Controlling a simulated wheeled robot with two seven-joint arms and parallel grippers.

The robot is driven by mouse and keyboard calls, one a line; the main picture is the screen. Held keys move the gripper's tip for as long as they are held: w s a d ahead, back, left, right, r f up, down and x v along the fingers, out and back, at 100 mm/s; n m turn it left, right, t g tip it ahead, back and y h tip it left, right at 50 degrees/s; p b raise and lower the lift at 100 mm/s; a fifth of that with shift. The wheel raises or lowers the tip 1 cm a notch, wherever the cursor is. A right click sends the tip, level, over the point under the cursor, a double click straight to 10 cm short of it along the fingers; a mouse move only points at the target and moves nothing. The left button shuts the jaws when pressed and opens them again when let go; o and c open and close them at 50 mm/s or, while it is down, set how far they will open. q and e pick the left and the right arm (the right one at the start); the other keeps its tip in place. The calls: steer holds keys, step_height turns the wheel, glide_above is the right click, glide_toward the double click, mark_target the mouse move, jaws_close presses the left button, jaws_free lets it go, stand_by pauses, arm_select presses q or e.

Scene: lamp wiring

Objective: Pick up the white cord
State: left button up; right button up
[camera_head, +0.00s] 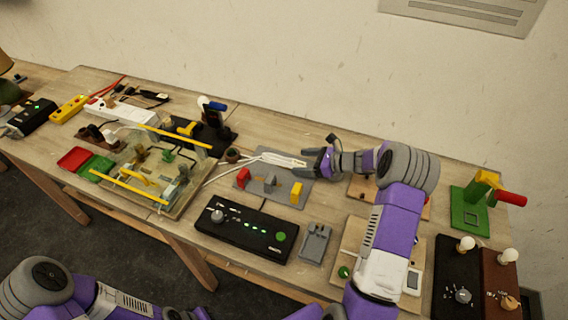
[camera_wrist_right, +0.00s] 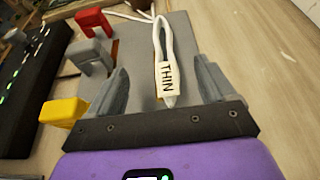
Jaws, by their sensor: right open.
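The white cord (camera_head: 277,158) lies folded in a narrow loop over a grey board (camera_head: 268,187) in the head view. In the right wrist view the cord (camera_wrist_right: 160,42) carries a pale tag reading "THIN" (camera_wrist_right: 167,78), with a pointed end toward me. My right gripper (camera_head: 305,164) is open at the cord's right end. In the right wrist view my right gripper (camera_wrist_right: 161,68) has one finger on each side of the tagged end, with gaps between. Whether it is low enough to touch the cord is unclear. My left gripper is out of view; only part of that arm shows.
Red (camera_head: 243,177), grey (camera_head: 270,182) and yellow (camera_head: 297,193) clips stand on the grey board, close to the right gripper. A black control box (camera_head: 245,231) lies in front. A crowded tray (camera_head: 150,172) is left, a green stand (camera_head: 470,208) right. Bare wood lies behind the board.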

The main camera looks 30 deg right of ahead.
mark_target(293, 161)
steer(key=x, duration=0.5)
steer(key=shift+w+d+f, duration=0.15)
steer(key=shift+d+f, duration=0.15)
steer(key=c, duration=1.2)
